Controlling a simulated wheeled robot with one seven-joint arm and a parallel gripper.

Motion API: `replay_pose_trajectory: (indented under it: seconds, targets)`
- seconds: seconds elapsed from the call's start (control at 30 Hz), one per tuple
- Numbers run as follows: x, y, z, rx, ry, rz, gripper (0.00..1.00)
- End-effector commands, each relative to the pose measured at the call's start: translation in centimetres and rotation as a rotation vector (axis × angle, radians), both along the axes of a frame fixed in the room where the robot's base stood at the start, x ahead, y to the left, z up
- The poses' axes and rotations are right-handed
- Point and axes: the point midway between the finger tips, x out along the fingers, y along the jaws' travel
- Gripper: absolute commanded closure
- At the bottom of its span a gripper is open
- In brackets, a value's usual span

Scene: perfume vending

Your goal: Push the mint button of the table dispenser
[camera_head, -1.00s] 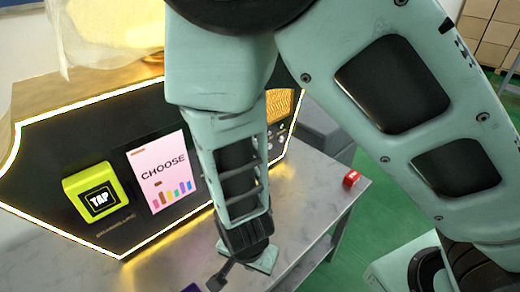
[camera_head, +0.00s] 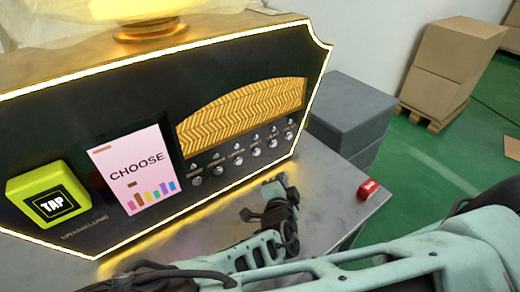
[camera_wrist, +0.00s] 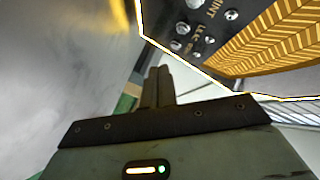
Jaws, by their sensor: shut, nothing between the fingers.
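The table dispenser (camera_head: 110,125) is a black panel with a lit border, and a row of silver buttons (camera_head: 237,160) sits below its gold arch. In the wrist view the MINT label (camera_wrist: 213,9) is readable near the top edge, with a silver button (camera_wrist: 195,3) beside it, partly cut off. The labels are too small to read in the head view. My gripper (camera_head: 247,214) is in front of the panel, below the buttons and apart from them. Its fingers (camera_wrist: 158,85) are shut and empty, reaching toward the panel's lower border.
A yellow-green TAP reader (camera_head: 48,195) and a pink CHOOSE screen (camera_head: 135,168) are on the panel's left. A red object (camera_head: 369,189) sits at the table's right edge. Grey boxes (camera_head: 350,110) stand behind. The grey tabletop (camera_head: 335,205) around my gripper is mostly clear.

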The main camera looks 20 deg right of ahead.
Motion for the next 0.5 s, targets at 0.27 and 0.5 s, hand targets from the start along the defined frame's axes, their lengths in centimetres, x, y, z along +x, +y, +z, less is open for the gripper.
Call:
replay_pose_trajectory:
  seconds: [0.27,0.5]
  targets:
    - [0.05,0.0,0.07,0.0,-0.007,0.001,1.0]
    - [0.76,0.26,-0.04,0.002,-0.005,0.0,1.0]
